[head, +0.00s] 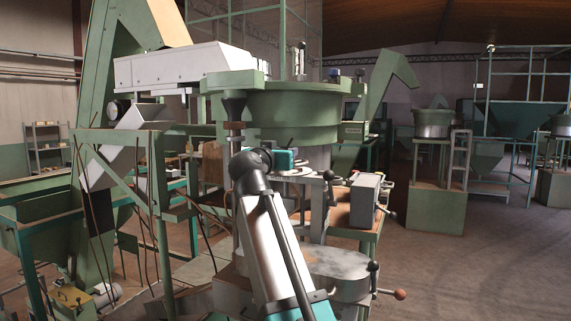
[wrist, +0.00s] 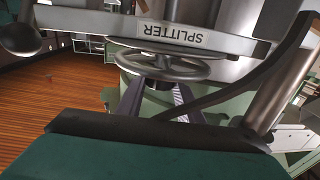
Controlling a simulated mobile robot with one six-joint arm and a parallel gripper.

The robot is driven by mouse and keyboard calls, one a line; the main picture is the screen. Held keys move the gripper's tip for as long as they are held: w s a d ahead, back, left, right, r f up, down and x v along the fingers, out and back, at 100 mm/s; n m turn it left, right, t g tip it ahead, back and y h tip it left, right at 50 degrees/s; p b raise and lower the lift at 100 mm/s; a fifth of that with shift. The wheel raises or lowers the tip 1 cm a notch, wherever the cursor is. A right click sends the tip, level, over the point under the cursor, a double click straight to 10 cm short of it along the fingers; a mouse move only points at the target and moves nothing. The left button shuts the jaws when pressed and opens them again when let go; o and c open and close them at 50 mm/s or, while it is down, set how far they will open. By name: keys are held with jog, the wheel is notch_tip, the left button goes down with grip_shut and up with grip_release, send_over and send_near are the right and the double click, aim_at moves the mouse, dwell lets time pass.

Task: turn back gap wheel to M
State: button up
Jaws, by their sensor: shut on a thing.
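A grey metal handwheel (wrist: 168,67) with a rim, spokes and a dark hub shows in the wrist view, just below a grey bar with an upside-down label reading SPLITTER (wrist: 172,33). I take it to be the gap wheel, but no label names it so. My gripper (wrist: 160,92) reaches up to the wheel with its two dark fingers either side of the hub, and is shut on it. The exact contact is partly hidden. No M mark or pointer is legible. In the head view my arm hides the fingers and most of the wheel.
A large green bowl hopper (head: 295,110) stands above the work spot. A grey box with knobs (head: 366,200) sits to its right, and ball-ended levers (head: 373,268) stick out below. A green frame (head: 150,180) crowds the left. Open floor (head: 465,275) lies at right.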

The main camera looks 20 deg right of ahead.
jog(key=shift+w+a+f+m+g+h+b, duration=0.15)
jog(key=shift+m+g+h+b, duration=0.55)
jog(key=shift+b, duration=0.65)
jog(key=shift+w+a+f+m+g+h+b, duration=0.15)
jog(key=shift+m+g+h+b, duration=0.55)
jog(key=shift+b, duration=0.6)
jog(key=shift+d+b, duration=0.1)
jog(key=shift+b, duration=0.2)
jog(key=shift+r+m+g+h+b, duration=0.15)
jog(key=shift+m+g+h+b, duration=0.45)
jog(key=shift+g+b, duration=0.35)
jog(key=o, duration=1.1)
jog(key=shift+c, duration=0.2)
jog(key=shift+r, duration=0.1)
jog(key=b+v, duration=0.1)
jog(key=v, duration=1.3)
jog(key=shift+b, duration=0.35)
jog(key=shift+w, duration=0.1)
